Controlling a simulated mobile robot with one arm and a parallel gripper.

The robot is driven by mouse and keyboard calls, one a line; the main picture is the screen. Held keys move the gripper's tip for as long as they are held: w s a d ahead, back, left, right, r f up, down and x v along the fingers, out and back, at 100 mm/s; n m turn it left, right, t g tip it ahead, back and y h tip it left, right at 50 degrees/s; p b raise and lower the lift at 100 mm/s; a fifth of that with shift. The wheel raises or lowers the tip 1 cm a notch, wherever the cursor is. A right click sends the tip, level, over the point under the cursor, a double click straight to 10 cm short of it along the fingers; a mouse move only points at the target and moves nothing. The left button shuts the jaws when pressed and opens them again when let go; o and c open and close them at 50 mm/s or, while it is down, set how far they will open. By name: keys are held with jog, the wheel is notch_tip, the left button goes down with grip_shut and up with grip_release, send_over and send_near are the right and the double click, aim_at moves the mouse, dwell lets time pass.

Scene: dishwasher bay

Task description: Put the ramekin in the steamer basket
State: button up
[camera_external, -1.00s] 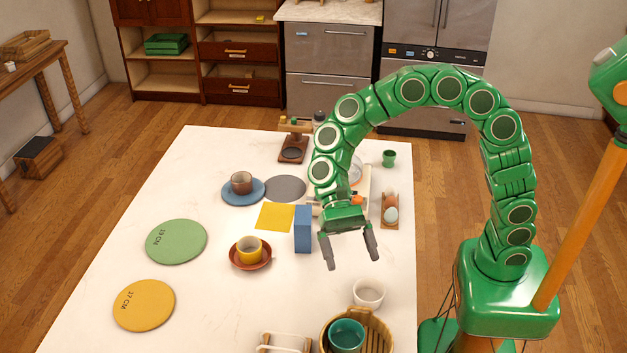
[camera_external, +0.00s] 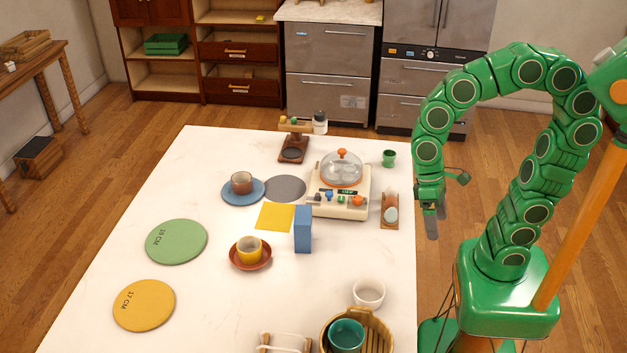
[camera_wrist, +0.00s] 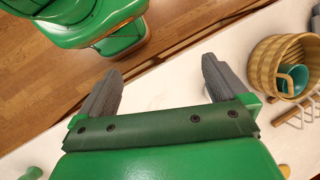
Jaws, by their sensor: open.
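The white ramekin (camera_external: 369,292) stands upright and looks empty on the table near its right edge, just behind the steamer basket. I cannot make it out in the wrist view. The steamer basket (camera_external: 386,340) is a round woven tan basket at the front right, cut off by the bottom of the picture. The basket also shows at the right of the wrist view (camera_wrist: 262,65). My gripper (camera_external: 431,222) is empty beside the table's right edge, apart from the ramekin and basket. Its fingers are spread in the wrist view (camera_wrist: 162,66).
A yellow cup on a red saucer (camera_external: 252,265), a blue box (camera_external: 303,230), an appliance with a clear dome (camera_external: 340,203) and an egg holder (camera_external: 390,222) stand farther back. Table space left of the ramekin is clear.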

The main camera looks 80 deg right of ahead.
jog(key=s+d+f+n+t+h, duration=0.1)
jog(key=s+d+n+h, duration=0.2)
jog(key=s+d, duration=0.5)
jog(key=shift+d, duration=0.75)
jog(key=shift+f, duration=0.1)
